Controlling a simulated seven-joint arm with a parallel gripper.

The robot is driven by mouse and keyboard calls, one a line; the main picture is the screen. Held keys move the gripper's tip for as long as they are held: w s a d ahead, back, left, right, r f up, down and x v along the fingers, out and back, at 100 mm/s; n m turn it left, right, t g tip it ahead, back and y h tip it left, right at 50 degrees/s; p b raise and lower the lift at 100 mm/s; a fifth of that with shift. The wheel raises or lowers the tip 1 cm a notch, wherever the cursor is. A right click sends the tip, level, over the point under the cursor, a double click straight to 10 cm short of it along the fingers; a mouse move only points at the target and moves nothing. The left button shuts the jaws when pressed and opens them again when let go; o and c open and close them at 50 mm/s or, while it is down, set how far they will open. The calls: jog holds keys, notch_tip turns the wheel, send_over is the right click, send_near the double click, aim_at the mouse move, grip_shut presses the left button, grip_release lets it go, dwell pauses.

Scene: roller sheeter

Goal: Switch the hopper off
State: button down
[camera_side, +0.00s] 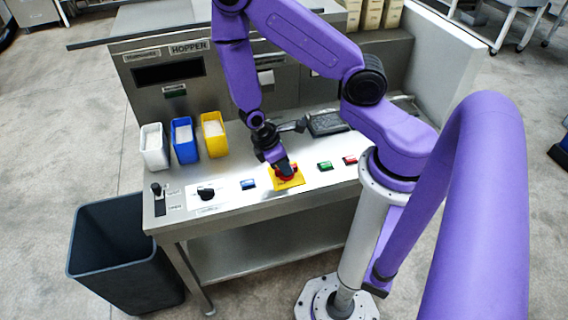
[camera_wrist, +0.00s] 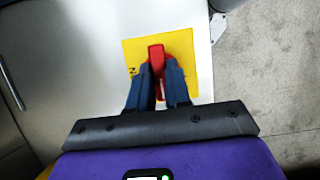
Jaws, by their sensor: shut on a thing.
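A red rotary switch handle sits on a yellow square plate (camera_side: 297,183) on the steel panel, below the hopper unit labelled HOPPER (camera_side: 189,48). In the wrist view the red handle (camera_wrist: 156,53) stands out from the yellow plate (camera_wrist: 184,45). My gripper (camera_side: 284,166) points down at the plate. Its two dark fingers are shut on the red handle, one on each side, as the wrist view shows (camera_wrist: 158,74). The fingers hide the handle's lower part, and most of the plate's lettering is covered.
A blue button (camera_side: 249,184), a green button (camera_side: 325,166), a red button (camera_side: 350,160) and a black knob (camera_side: 206,193) share the panel. A lever (camera_side: 157,190) is at its left end. White, blue and yellow bins (camera_side: 214,136) stand behind. A dark waste bin (camera_side: 122,250) is at the left.

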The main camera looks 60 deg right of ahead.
dwell(0.4)
jog(key=c, duration=1.1)
grip_release()
jog(key=shift+o, duration=0.2)
jog(key=shift+r, duration=0.1)
jog(key=v, duration=1.7)
jog(key=shift+r, duration=0.15)
jog(key=shift+a, duration=0.1)
jog(key=s+a+r+n+t+y, duration=0.1)
jog(key=s+r, duration=0.3)
jog(key=s, duration=0.4)
jog(key=s+a+r+n+t+y, duration=0.2)
jog(key=s+r, duration=0.2)
jog(key=s, duration=0.4)
jog(key=shift+a+n+y, duration=0.2)
jog(key=shift+n+y, duration=0.1)
